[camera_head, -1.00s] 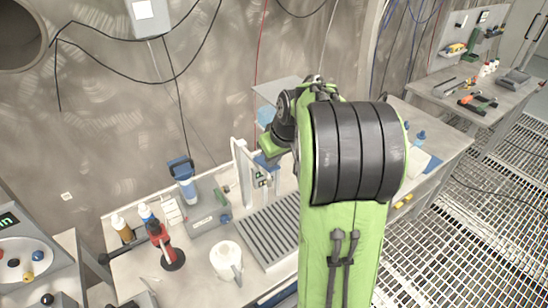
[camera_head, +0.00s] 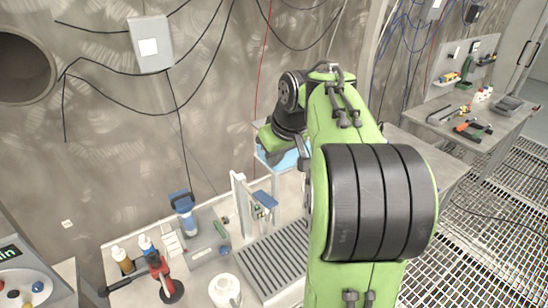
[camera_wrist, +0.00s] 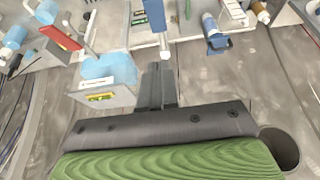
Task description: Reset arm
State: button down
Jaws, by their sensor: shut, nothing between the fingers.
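My green arm with its black banded joint fills the centre right of the head view, bent over the bench. My gripper (camera_wrist: 157,85) shows in the wrist view as two dark fingers pressed together, with nothing between them. It points over the bench, with no contact visible. In the head view the fingers are hidden or too small to tell, near the green wrist part by the wall.
The workbench holds a white stand (camera_head: 241,200), a grooved tray (camera_head: 272,257), a blue-topped bottle (camera_head: 183,213), a red tool (camera_head: 160,270) and a white mug (camera_head: 225,291). A grey wall box (camera_head: 150,45) hangs above. A second bench (camera_head: 480,112) stands at right.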

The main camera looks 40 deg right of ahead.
dwell(0.6)
jog(key=s+a+f+b, duration=0.3)
jog(key=s+a, duration=0.7)
jog(key=a, duration=0.4)
jog(key=s+a+f+b, duration=0.1)
jog(key=s+a+f, duration=0.2)
jog(key=s+f, duration=0.3)
jog(key=s, duration=0.3)
jog(key=shift+s+a+f+n+t+b, duration=0.2)
jog(key=shift+s+a+n+t+b, duration=0.1)
jog(key=shift+s+a+t, duration=0.1)
